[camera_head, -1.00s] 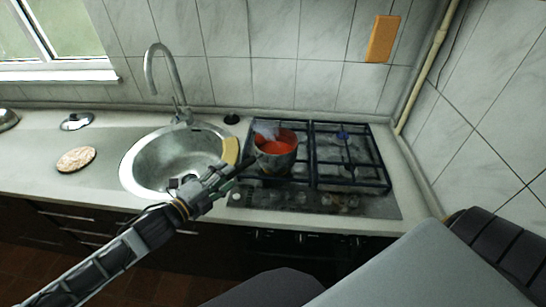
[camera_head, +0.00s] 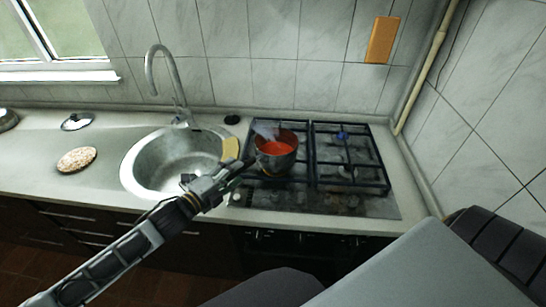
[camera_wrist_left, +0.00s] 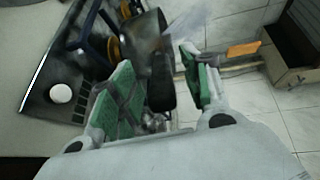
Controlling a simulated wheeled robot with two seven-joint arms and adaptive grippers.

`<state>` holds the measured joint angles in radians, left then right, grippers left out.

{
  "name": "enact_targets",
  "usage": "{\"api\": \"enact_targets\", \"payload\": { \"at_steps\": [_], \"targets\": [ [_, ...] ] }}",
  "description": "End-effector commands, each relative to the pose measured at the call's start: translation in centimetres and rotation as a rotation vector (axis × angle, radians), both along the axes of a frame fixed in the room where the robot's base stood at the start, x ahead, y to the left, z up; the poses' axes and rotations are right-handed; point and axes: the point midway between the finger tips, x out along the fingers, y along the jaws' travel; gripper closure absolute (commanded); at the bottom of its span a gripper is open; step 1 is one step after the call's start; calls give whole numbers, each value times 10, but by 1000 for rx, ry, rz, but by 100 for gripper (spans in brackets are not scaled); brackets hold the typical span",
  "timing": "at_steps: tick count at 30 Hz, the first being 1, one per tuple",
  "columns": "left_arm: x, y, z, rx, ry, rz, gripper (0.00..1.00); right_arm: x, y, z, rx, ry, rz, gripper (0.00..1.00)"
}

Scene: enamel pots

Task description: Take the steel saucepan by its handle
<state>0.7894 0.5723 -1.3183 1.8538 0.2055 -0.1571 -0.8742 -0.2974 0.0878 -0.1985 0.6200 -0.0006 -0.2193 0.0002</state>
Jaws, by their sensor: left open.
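The steel saucepan (camera_head: 277,160) stands on the left part of the gas stove, with red contents inside and pale steam above. Its dark handle points toward the front left. In the left wrist view the saucepan (camera_wrist_left: 143,38) is at the top, and its black handle (camera_wrist_left: 161,85) runs down between the green finger pads. My left gripper (camera_head: 231,176) is at the handle, in front of the sink's right side. In the wrist view the left gripper (camera_wrist_left: 155,76) is open, with one pad on each side of the handle. My right gripper is not in view.
The gas stove (camera_head: 350,184) has black grates, with its right part empty. A round sink (camera_head: 150,172) with a tall tap is to the left. A yellow sponge (camera_head: 231,149) lies on its rim. A round board (camera_head: 76,160) and a lid (camera_head: 76,121) lie further left.

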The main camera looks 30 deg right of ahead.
Motion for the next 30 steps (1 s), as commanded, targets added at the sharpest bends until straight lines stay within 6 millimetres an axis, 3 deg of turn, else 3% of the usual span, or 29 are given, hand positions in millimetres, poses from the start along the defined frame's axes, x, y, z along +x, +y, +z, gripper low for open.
{"api": "enact_targets", "payload": {
  "at_steps": [9, 25, 30],
  "targets": [
    [9, -18, -3, 0, -1, 0, 53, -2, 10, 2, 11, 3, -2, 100],
    [9, -19, -3, 0, -1, 0, 53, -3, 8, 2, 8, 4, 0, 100],
    [10, -19, -3, 1, -1, 1, 73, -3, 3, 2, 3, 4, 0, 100]
  ]
}}
